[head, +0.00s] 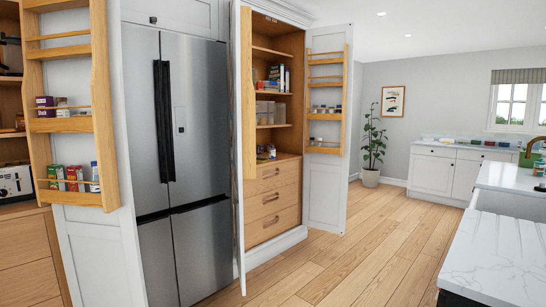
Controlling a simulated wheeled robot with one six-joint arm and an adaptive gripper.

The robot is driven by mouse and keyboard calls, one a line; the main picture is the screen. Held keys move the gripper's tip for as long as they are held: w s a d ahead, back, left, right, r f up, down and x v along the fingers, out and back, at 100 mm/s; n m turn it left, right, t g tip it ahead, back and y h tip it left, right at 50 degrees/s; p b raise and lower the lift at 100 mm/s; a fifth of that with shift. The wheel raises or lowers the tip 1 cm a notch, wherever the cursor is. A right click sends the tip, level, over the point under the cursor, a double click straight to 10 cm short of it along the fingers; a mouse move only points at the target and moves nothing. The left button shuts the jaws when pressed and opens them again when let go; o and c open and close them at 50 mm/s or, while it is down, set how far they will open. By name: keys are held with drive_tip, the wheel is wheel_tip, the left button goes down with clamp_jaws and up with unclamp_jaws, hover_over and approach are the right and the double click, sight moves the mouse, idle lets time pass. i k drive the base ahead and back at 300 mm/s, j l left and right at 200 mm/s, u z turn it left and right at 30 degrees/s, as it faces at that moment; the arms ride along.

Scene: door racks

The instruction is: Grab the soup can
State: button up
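I cannot pick out a soup can for certain. The lower rack (85,198) on the open wooden door at the left holds a green-and-white item (56,176), a red item (75,177) and a white-and-blue bottle-like item (94,177). They are too small to read. The rack above it (62,124) holds a purple box (44,107) and some small jars (62,108). Small items also stand in the racks of the right pantry door (325,110) and on the pantry counter (266,153). My gripper does not show.
A steel fridge (205,130) stands between the left door and the open pantry (275,150). A toaster (14,180) is at far left. The wooden floor (345,245) is clear ahead; a marble counter (500,240) bounds the right. A potted plant (371,178) stands behind.

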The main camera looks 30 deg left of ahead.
sight(272, 151)
drive_tip(key=i+j+u, duration=0.35)
drive_tip(key=j, duration=0.25)
drive_tip(key=i+j+u, duration=0.35)
drive_tip(key=i, duration=0.25)
drive_tip(key=i+j+u, duration=0.35)
drive_tip(key=i, duration=0.2)
drive_tip(key=i+z, duration=0.35)
drive_tip(key=i, duration=0.25)
drive_tip(key=i+j+z, duration=0.3)
drive_tip(key=i, duration=0.25)
drive_tip(key=i+z, duration=0.5)
drive_tip(key=i, duration=1.1)
drive_tip(key=i+j+u, duration=0.25)
drive_tip(key=i+u, duration=0.2)
drive_tip(key=i, duration=0.65)
drive_tip(key=i+l+u, duration=0.15)
drive_tip(key=i+u, duration=0.25)
drive_tip(key=i, duration=0.7)
